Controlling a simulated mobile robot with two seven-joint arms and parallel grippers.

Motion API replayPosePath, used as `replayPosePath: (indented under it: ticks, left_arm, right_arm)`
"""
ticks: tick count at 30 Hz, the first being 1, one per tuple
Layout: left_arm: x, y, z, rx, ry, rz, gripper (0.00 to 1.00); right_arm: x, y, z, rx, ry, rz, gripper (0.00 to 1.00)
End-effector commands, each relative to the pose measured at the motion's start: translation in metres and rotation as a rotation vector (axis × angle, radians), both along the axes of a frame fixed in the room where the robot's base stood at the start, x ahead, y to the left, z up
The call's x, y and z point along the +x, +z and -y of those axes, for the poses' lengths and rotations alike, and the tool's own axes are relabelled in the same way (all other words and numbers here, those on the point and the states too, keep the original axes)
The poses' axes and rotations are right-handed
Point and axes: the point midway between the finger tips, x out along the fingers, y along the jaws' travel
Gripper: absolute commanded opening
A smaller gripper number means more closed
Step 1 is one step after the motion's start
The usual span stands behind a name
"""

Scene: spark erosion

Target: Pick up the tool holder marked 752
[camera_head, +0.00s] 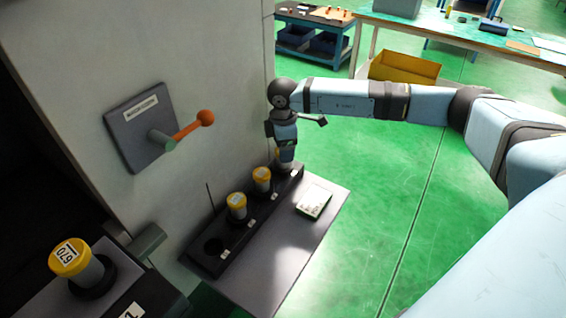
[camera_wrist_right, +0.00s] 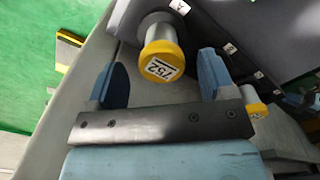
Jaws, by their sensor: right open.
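The tool holder marked 752 (camera_wrist_right: 163,62) has a yellow cap and a silver body. It stands in the far end of the dark rack (camera_head: 213,262). In the head view my right gripper (camera_head: 286,158) is over that end and hides most of it; a bit of yellow (camera_head: 277,152) shows beside the gripper. In the right wrist view the open fingers (camera_wrist_right: 110,86) are on either side of the cap, with gaps on both sides. My left gripper is not in view.
Two more yellow-capped holders (camera_head: 236,204) (camera_head: 262,178) stand in the rack; its near socket is empty. A holder marked 670 (camera_head: 70,258) stands at lower left. A lever with an orange knob (camera_head: 205,118) sticks out from the machine wall.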

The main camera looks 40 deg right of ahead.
Motion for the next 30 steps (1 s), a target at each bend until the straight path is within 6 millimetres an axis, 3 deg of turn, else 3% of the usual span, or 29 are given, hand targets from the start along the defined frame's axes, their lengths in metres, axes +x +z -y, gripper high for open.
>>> replayPosePath:
  ticks: [7, 16, 24, 25, 30]
  left_arm:
    - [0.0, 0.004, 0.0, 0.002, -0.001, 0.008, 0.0]
    - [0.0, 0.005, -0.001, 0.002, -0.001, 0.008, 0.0]
    - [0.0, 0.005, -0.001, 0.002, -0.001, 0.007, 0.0]
    - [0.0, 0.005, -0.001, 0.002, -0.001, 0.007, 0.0]
    - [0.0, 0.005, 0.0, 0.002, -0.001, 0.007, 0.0]
  right_arm:
    - [-0.001, -0.035, -0.002, 0.001, -0.001, -0.002, 0.76]
    - [-0.001, -0.039, -0.002, 0.001, 0.0, -0.001, 0.76]
    - [-0.001, -0.039, -0.002, 0.001, 0.0, -0.001, 0.14]
    - [-0.001, -0.038, -0.002, 0.001, 0.0, 0.0, 0.1]
    - [-0.001, -0.038, -0.002, 0.001, 0.0, 0.0, 0.1]
